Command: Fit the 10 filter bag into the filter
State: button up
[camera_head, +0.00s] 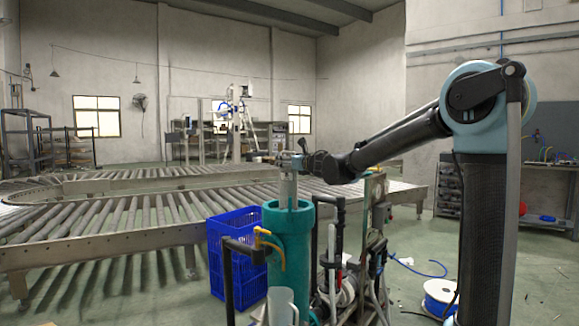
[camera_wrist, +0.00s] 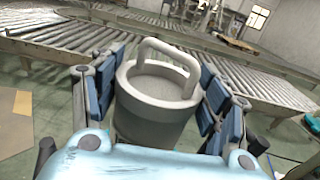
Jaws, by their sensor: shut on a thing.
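The filter is a tall teal cylinder (camera_head: 287,250) standing in the lower middle of the head view. My gripper (camera_head: 294,163) is above its mouth, reaching in from the right. It is shut on the filter bag (camera_head: 289,190), a pale grey upright cylinder that hangs down to the filter's rim. I cannot tell how far its lower end is inside the mouth. In the wrist view the filter bag (camera_wrist: 155,105) is a grey cylinder with a looped handle on top, between the blue-padded fingers of my gripper (camera_wrist: 160,100). The filter's mouth is hidden in that view.
A blue crate (camera_head: 237,262) stands left of the filter, before a roller conveyor (camera_head: 110,225). A black pipe with a yellow tap (camera_head: 264,233) is at the filter's front left. Pipes and hoses (camera_head: 345,275) crowd its right. A blue hose reel (camera_head: 440,297) lies on the floor.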

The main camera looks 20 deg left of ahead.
jog(key=shift+r, duration=0.65)
